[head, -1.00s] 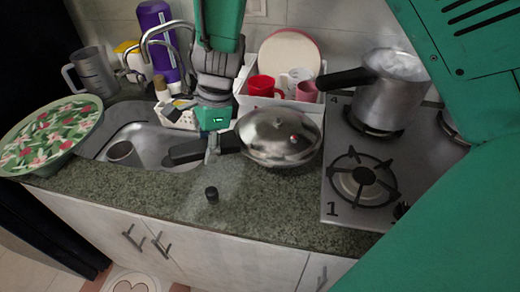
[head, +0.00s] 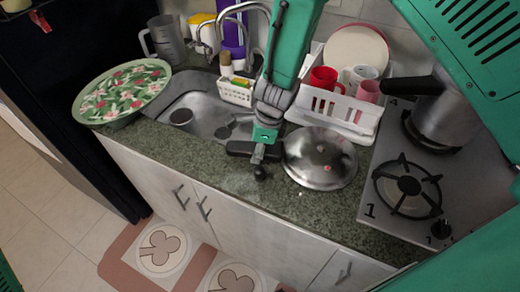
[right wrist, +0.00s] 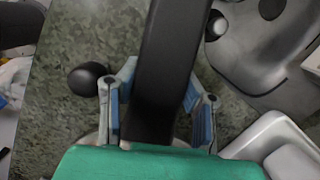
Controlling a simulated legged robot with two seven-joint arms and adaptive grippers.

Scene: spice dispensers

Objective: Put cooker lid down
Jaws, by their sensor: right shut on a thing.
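The cooker lid (head: 320,160) is a round silver disc with a long black handle (head: 240,149). It is low over the granite counter, in front of the dish rack; I cannot tell whether it touches the counter. My right gripper (head: 259,152) comes down from above, shut on the black handle. In the right wrist view the handle (right wrist: 163,60) runs between the two fingers of the gripper (right wrist: 158,88). The silver cooker (head: 443,118) stands on the stove's back burner, partly hidden by my arm. My left gripper is not in view.
A small black knob (head: 260,173) stands on the counter just in front of my right gripper. The white dish rack (head: 335,112) holds cups and a plate. The sink (head: 205,105) and a floral tray (head: 125,92) lie left. The stove (head: 385,215) is right.

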